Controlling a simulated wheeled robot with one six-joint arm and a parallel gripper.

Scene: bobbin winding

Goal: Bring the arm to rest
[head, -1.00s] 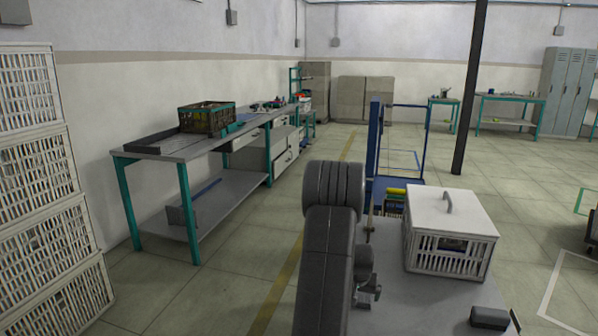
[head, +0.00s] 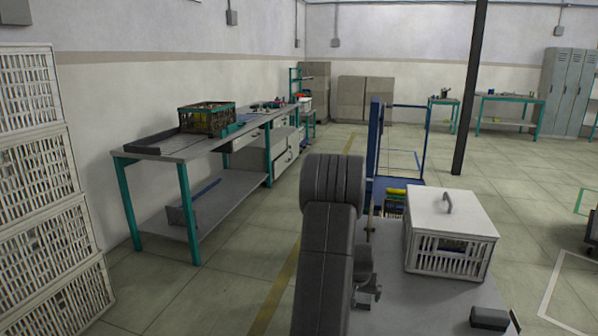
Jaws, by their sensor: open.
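My arm stands upright in the head view, with a large rounded dark joint at its top and a thick link below it. My gripper (head: 369,291) shows only in part, small and grey, at the right side of the link just above the grey worktop (head: 393,312). It is open, and I see nothing held in it. Much of the wrist is hidden behind the link.
A lidded white slatted box (head: 450,222) stands on the worktop right of my arm, with a dark block (head: 489,319) in front. A blue trolley (head: 376,150) stands behind. A long workbench (head: 165,150) and stacked white crates (head: 45,190) are at left, with open floor between.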

